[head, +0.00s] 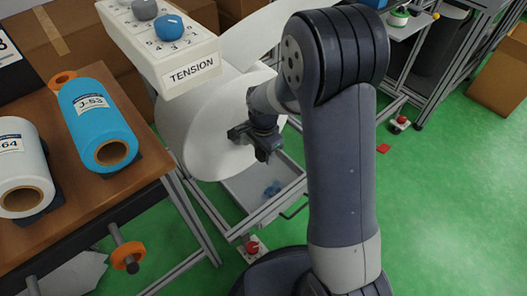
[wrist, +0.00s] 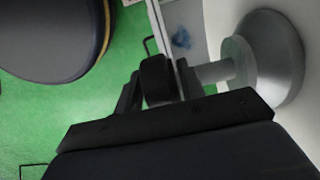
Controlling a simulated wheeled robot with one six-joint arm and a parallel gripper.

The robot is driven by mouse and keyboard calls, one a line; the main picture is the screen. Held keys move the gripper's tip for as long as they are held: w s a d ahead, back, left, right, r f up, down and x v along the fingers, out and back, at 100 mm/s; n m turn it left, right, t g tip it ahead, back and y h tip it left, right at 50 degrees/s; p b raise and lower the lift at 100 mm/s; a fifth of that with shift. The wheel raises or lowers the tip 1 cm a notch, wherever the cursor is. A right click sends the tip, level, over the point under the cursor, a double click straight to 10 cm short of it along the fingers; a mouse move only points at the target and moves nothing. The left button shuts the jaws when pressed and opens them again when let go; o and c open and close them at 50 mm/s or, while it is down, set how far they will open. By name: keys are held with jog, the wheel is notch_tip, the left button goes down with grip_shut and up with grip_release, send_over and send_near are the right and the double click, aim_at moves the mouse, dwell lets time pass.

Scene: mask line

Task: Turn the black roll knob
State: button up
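A large white roll (head: 213,128) hangs below the TENSION panel in the head view. My gripper (head: 266,148) is in front of its end face, where the arm and gripper hide the roll's centre. In the wrist view a grey round hub (wrist: 268,62) with a grey shaft (wrist: 216,71) stands out from the roll's face. My gripper (wrist: 158,90) is at the shaft's outer end. A black rounded block shows there among the dark fingers. I cannot tell whether it is the black knob or a fingertip, or whether the fingers are closed on it.
The TENSION panel (head: 178,45) carries grey and blue knobs above the roll. A wooden table (head: 95,185) at left holds a blue roll (head: 92,112) and a white roll (head: 18,150). A grey tray (head: 250,188) lies below my gripper. Green floor is open at right.

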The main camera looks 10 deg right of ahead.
jog(key=c, duration=0.7)
jog(key=shift+s+f, duration=0.1)
jog(key=shift+t+h, duration=0.3)
jog(key=shift+h, duration=0.3)
jog(key=o, duration=0.9)
